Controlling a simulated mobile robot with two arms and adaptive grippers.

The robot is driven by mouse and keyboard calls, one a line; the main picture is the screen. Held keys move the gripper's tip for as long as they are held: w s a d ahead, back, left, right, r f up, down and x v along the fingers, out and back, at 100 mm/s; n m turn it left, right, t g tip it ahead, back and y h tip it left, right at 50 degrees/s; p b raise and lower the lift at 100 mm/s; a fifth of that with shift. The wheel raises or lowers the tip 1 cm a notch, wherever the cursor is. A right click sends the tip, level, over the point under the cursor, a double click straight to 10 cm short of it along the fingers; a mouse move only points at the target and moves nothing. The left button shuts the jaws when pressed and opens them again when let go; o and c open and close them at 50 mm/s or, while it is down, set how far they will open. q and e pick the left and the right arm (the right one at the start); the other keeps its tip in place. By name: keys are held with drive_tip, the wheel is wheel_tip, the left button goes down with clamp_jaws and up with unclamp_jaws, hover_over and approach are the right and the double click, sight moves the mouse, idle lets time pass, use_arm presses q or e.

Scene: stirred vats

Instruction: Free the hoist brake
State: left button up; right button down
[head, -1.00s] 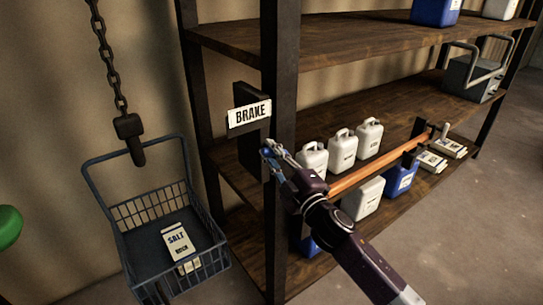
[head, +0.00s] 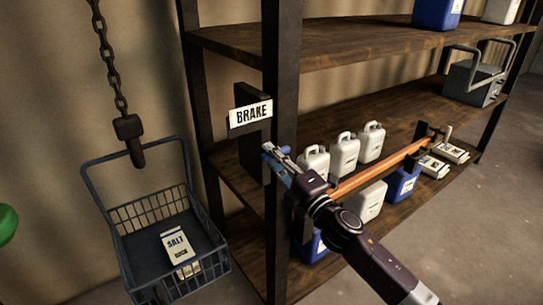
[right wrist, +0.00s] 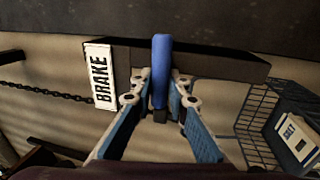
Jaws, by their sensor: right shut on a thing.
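The white BRAKE label (head: 251,113) is on a dark bracket (head: 251,148) at the shelf's left front post. In the right wrist view the label (right wrist: 99,77) stands left of a blue lever handle (right wrist: 161,70) in front of the dark bracket (right wrist: 225,65). My right gripper (head: 272,155) is at the bracket, beside the post. In the right wrist view its two fingers (right wrist: 160,98) are shut on the blue handle, one on each side. The hoist chain (head: 107,57) ends in a dark hook (head: 131,138) over a wire basket (head: 115,225). My left gripper is out of view.
The basket holds white SALT packs (head: 176,246). The wooden shelf (head: 335,115) carries white jugs (head: 344,154), blue containers (head: 403,183) and a grey metal box (head: 472,84). An orange-brown bar (head: 380,172) runs along its front. Floor at the right (head: 480,240) is clear.

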drive_tip(key=shift+f, duration=0.1)
drive_tip(key=c, duration=1.8)
unclamp_jaws()
drive_tip(key=shift+c, duration=0.2)
drive_tip(key=shift+s+d, duration=0.1)
drive_tip(key=v, duration=1.1)
drive_tip(key=shift+s+d, duration=0.25)
drive_tip(key=shift+s, duration=0.05)
drive_tip(key=shift+f, duration=0.1)
